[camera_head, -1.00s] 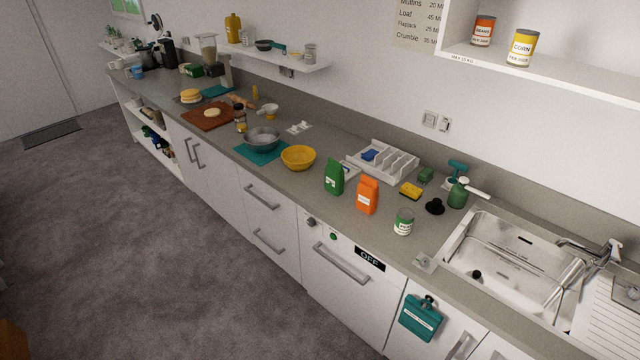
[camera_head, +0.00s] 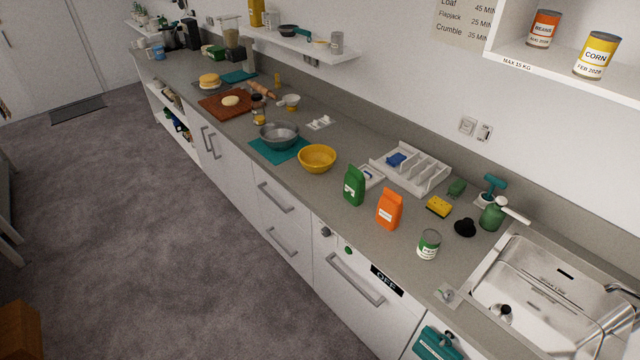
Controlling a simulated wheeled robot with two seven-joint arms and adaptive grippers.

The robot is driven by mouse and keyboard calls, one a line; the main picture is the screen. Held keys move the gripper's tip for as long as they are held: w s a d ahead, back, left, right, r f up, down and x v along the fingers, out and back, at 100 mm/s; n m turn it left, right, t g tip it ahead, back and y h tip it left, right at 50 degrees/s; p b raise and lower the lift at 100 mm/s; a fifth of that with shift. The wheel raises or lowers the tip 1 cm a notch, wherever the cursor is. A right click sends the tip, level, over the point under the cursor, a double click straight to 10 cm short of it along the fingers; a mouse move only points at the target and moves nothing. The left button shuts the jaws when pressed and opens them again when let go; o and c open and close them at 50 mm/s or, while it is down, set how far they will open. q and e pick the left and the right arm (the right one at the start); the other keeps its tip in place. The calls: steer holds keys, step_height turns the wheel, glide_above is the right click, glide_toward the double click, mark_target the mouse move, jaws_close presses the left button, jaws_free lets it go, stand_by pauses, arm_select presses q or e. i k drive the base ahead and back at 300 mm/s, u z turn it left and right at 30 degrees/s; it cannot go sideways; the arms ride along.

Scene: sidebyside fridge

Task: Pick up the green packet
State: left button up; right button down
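The green packet (camera_head: 354,187) stands upright on the grey counter (camera_head: 318,196), near its front edge. It has a small white label on its front. An orange packet (camera_head: 389,209) stands just to its right, with a small gap between them. A yellow bowl (camera_head: 317,158) sits to its left. Neither of my grippers shows in the head view.
A white divided tray (camera_head: 430,180) stands behind. The sink (camera_head: 540,300) is at the right. The floor (camera_head: 150,220) before the cabinets is clear.

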mark_target(355, 183)
steer(key=u, duration=0.15)
steer(key=i, duration=0.75)
steer(key=z, duration=0.65)
steer(key=i, duration=0.55)
steer(key=z, duration=0.6)
